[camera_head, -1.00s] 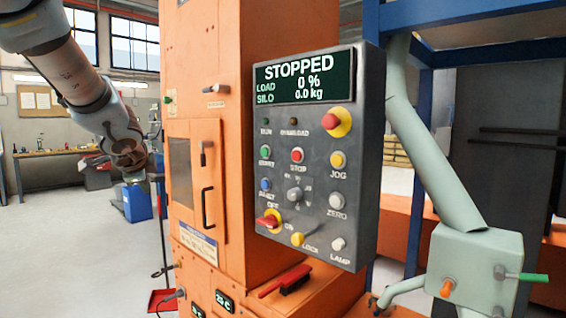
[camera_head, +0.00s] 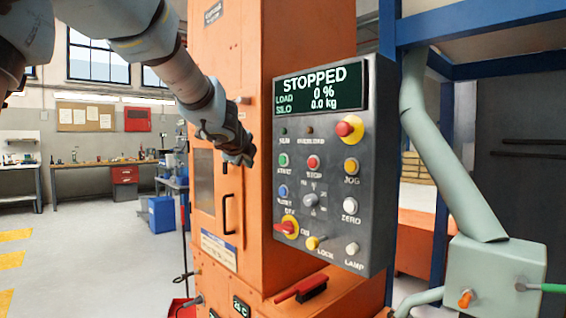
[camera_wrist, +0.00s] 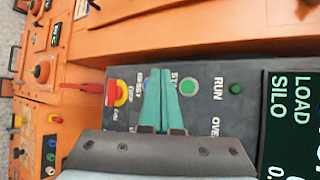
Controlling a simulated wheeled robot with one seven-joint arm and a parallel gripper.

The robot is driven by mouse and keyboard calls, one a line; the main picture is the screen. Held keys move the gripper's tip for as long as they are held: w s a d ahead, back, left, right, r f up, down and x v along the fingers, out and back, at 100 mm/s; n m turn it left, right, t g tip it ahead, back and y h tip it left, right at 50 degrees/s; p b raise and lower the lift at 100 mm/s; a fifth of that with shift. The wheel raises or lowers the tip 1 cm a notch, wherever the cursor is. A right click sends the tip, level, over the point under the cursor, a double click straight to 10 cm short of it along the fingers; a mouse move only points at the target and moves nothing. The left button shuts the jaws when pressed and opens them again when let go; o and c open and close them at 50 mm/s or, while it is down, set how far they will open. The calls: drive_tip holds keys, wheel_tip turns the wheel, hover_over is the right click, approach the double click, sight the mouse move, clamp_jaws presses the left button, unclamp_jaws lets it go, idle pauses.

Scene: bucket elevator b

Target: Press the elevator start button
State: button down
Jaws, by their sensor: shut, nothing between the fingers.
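The control panel (camera_head: 335,120) is a grey box on the orange machine, and its screen (camera_head: 320,88) reads STOPPED, LOAD 0 %, SILO 0.0 kg. The green start button (camera_head: 283,160) is on the panel's left column, left of the red stop button (camera_head: 314,163). In the wrist view the green start button (camera_wrist: 188,87) lies just right of the fingertips. My gripper (camera_head: 248,160) is left of the panel in the head view. In the wrist view my gripper (camera_wrist: 160,75) has its green fingers together and empty, covering part of the panel. Contact with the panel cannot be told.
A red emergency button (camera_head: 349,129) on yellow sits at the panel's upper right. A red-yellow rotary switch (camera_head: 288,228) is at its lower left. A door handle (camera_head: 228,213) projects from the orange machine. A red brush (camera_head: 301,288) lies below the panel. Floor at left is open.

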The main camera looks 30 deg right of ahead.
drive_tip(key=shift+d, duration=0.1)
drive_tip(key=p, duration=0.2)
approach(280, 166)
drive_tip(key=shift+w+d+f, duration=0.25)
drive_tip(key=shift+w+f, duration=0.15)
drive_tip(key=shift+w, duration=0.35)
drive_tip(key=shift+w+d+f, duration=0.25)
drive_tip(key=shift+w+f, duration=0.2)
drive_tip(key=shift+w, duration=0.3)
drive_tip(key=shift+d, duration=0.15)
idle(0.8)
drive_tip(key=shift+d+p, duration=0.25)
drive_tip(key=shift+p, duration=0.05)
drive_tip(key=shift+w+d, duration=0.15)
drive_tip(key=shift+d, duration=0.25)
idle(0.6)
drive_tip(key=shift+a, duration=0.1)
drive_tip(key=shift+s+a, duration=0.2)
drive_tip(key=shift+a, duration=0.5)
drive_tip(key=shift+a+b, duration=0.1)
drive_tip(key=shift+b, duration=0.2)
drive_tip(key=shift+s+a+b, duration=0.25)
drive_tip(key=shift+a+b, duration=0.15)
drive_tip(key=shift+a, duration=0.8)
drive_tip(key=shift+s+a+b, duration=0.2)
drive_tip(key=shift+a+b, duration=0.15)
drive_tip(key=shift+a, duration=0.8)
